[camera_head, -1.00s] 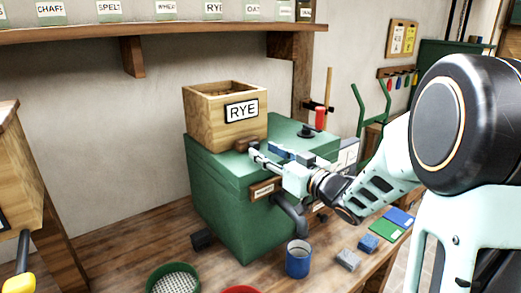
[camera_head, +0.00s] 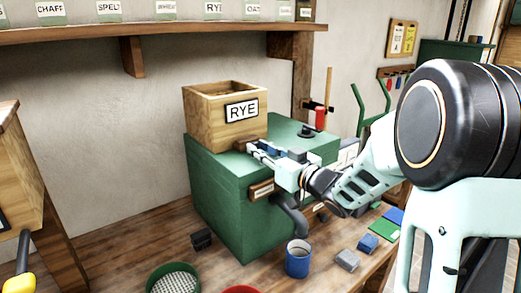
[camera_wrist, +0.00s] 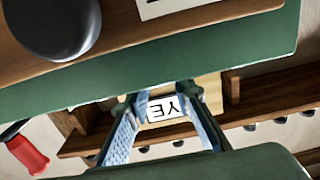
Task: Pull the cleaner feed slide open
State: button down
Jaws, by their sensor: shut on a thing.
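The green cleaner (camera_head: 215,185) stands on the wooden bench with a wooden hopper marked RYE (camera_head: 205,125) on its top. A small brown wooden piece, seemingly the feed slide's end (camera_head: 240,144), shows at the hopper's foot beside my fingertips. My gripper (camera_head: 256,148) reaches in from the right, low over the cleaner's top, and is shut on the slide. The fingers hide most of the slide, so how far it is out cannot be told. In the wrist view my fingers (camera_wrist: 162,112) stand either side of the RYE label (camera_wrist: 168,107).
A dark knob (camera_head: 306,131) and a red-topped part (camera_head: 320,118) stand behind my gripper. A grey spout (camera_head: 290,215) hangs at the cleaner's front above a blue cup (camera_head: 298,260). A shelf (camera_head: 150,33) runs above.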

jog(key=v, duration=0.5)
jog(key=shift+s+d, duration=0.15)
jog(key=shift+f, duration=0.15)
jog(key=c, duration=1.7)
grip_release()
jog(key=v, duration=1.2)
